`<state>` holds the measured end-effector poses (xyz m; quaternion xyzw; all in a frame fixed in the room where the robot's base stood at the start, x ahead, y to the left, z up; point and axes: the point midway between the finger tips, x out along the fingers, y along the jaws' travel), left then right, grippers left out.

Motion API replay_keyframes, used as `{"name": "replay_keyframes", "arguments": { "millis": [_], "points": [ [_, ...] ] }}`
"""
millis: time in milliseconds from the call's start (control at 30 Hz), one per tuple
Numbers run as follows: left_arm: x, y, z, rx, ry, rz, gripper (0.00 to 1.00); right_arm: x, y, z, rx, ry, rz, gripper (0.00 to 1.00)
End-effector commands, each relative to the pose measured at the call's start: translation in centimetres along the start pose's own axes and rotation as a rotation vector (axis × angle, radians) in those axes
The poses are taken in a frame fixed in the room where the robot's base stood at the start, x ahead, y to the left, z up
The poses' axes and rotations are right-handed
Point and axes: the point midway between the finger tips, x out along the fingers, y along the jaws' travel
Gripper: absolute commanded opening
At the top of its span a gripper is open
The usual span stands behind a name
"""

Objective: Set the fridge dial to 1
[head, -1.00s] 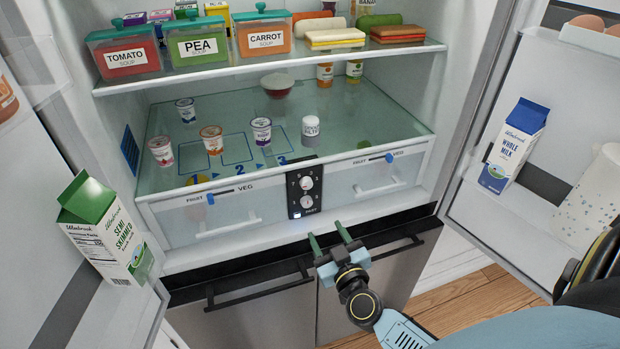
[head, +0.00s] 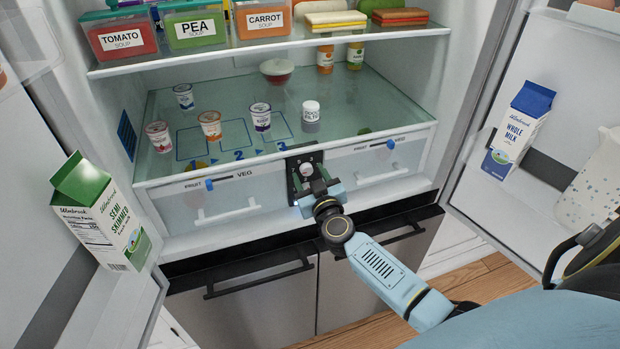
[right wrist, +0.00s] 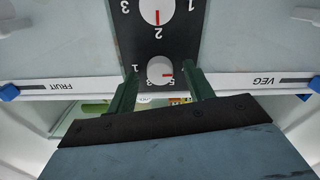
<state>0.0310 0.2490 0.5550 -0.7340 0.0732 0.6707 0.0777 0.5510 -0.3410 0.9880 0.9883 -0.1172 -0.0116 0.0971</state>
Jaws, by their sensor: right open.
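The black dial panel (head: 292,178) sits between the two fridge drawers. Its upper knob (head: 306,169) is small and pale. Contact cannot be told. My left gripper is not in view.
Drawers with blue sliders (head: 209,184) flank the panel. Small cups stand on the glass shelf above, around printed numbers. Soup boxes (head: 197,31) sit higher. The open doors hold a semi-skimmed carton (head: 95,215) and a whole milk carton (head: 518,132).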

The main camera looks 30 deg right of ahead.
Motion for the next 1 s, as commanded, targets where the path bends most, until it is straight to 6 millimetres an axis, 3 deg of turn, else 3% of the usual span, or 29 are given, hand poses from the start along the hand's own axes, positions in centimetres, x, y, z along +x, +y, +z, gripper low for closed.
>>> {"name": "replay_keyframes", "arguments": {
  "millis": [300, 633, 1000],
  "points": [
    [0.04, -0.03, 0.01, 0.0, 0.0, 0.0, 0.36, 0.23, 0.01, 0.01, -0.001, -0.001, -0.001, 0.52],
    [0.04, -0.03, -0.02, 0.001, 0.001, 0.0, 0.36, 0.21, 0.01, 0.01, -0.001, -0.001, 0.0, 0.09],
    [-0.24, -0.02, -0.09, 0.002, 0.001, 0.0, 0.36, 0.2, 0.0, -0.02, 0.062, -0.001, -0.001, 0.08]
  ]
}}
